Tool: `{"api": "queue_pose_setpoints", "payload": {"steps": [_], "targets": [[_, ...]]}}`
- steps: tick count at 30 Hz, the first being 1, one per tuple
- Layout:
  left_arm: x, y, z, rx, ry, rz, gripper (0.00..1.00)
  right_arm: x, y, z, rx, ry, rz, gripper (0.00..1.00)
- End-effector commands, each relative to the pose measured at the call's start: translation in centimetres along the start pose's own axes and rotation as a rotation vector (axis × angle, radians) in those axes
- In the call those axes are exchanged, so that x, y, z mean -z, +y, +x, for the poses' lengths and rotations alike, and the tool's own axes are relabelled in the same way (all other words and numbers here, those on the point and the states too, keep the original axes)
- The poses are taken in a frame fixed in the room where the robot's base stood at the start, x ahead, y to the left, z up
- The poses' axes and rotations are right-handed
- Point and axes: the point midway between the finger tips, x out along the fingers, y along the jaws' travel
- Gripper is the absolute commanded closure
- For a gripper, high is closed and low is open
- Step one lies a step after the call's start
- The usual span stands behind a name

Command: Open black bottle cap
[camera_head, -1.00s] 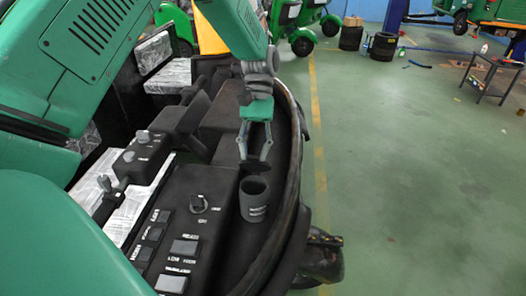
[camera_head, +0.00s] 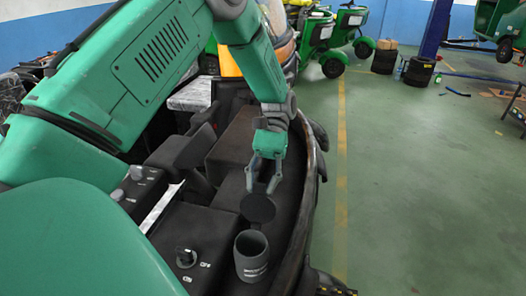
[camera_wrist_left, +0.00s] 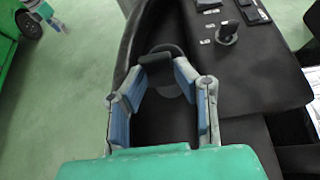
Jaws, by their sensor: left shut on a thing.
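A dark grey cylindrical bottle (camera_head: 251,257) stands on the black dashboard, with its open top facing up. My left gripper (camera_head: 264,187) is just behind it, pointing down, with its fingers closed on a round black cap (camera_head: 258,208). The cap is tilted, its flat face towards the head camera, and is apart from the bottle's rim. In the left wrist view the cap (camera_wrist_left: 155,59) shows between the fingertips, with a dark rounded shape behind it. My right gripper is not in view.
A key switch (camera_head: 186,257) is on the dashboard left of the bottle. A curved black rim (camera_head: 305,215) borders the dashboard on the right. Green vehicles (camera_head: 330,40) and tyres (camera_head: 418,72) stand farther back. The green floor at right is mostly clear.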

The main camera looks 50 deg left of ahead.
Motion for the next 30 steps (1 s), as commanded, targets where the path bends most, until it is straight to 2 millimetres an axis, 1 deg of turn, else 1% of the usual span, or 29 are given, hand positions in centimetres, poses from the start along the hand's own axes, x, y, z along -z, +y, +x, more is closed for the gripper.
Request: {"api": "queue_pose_setpoints", "payload": {"steps": [2, 17, 18, 19, 20, 28, 30], "targets": [[0.42, 0.1, 0.03, -0.003, 0.011, 0.0, 1.0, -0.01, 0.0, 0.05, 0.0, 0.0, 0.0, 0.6], [0.46, 0.04, 0.15, -0.002, 0.011, -0.001, 1.0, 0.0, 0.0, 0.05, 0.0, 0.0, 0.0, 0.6], [0.45, 0.04, 0.15, -0.002, 0.01, -0.001, 0.72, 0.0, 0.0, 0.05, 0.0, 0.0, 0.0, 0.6], [0.46, 0.04, 0.16, -0.002, 0.011, -0.001, 0.61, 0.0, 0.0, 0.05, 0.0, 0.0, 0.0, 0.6], [0.44, 0.04, 0.16, -0.003, 0.01, -0.001, 0.55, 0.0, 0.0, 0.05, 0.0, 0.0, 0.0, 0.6], [0.21, 0.0, 0.19, -0.003, 0.008, 0.0, 0.55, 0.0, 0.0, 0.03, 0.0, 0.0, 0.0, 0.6], [0.18, 0.02, 0.04, -0.003, 0.008, 0.0, 0.55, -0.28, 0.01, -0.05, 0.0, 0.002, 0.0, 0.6]]}}
